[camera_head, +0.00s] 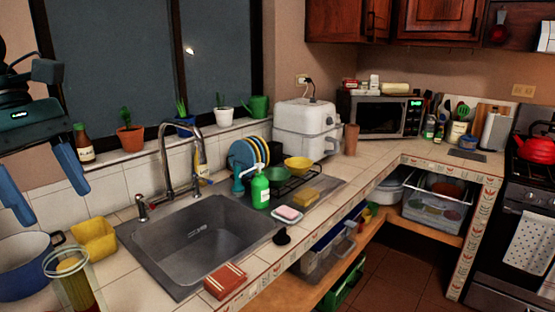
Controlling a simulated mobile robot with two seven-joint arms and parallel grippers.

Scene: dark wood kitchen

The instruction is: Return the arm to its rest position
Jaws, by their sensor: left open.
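My left gripper (45,182) is at the left edge of the head view, raised in front of the window and the tiled wall. Its two blue fingers are spread wide apart with nothing between them. It hangs above the blue pot (25,275) and the yellow container (94,238) on the counter, apart from both. Part of its arm is cut off by the picture's left edge. My right gripper is not in the view.
The sink (200,240) with its tall faucet (165,160) lies right of my gripper. A glass jar (75,280) stands at the front left. A sauce bottle (83,143) and potted plants line the sill. A green soap bottle (260,190) stands behind the sink's right side.

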